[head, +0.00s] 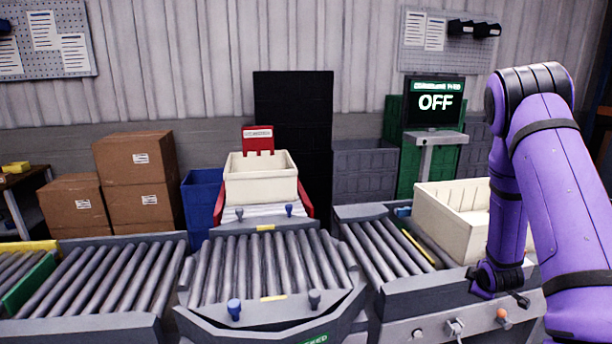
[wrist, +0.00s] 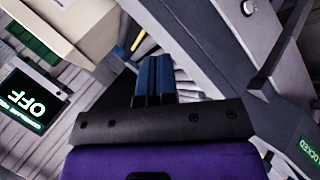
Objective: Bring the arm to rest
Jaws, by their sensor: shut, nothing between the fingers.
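My purple arm (head: 555,150) rises at the right of the head view, bends at a black elbow and hangs down to its wrist in front of the right-hand conveyor. My gripper (wrist: 153,65) shows in the wrist view as two dark blue fingers pressed together, with nothing between them. In the head view its fingers are too small to make out clearly. A cream bin (head: 455,222) on the right-hand conveyor stands behind my forearm, which hides part of it.
A middle roller conveyor (head: 265,268) leads to a second cream bin (head: 261,183) on a red-sided stand. A left roller conveyor (head: 95,283) is empty. A screen (head: 434,102) reads OFF. Cardboard boxes (head: 137,165) stand at the back left. The air above the middle rollers is clear.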

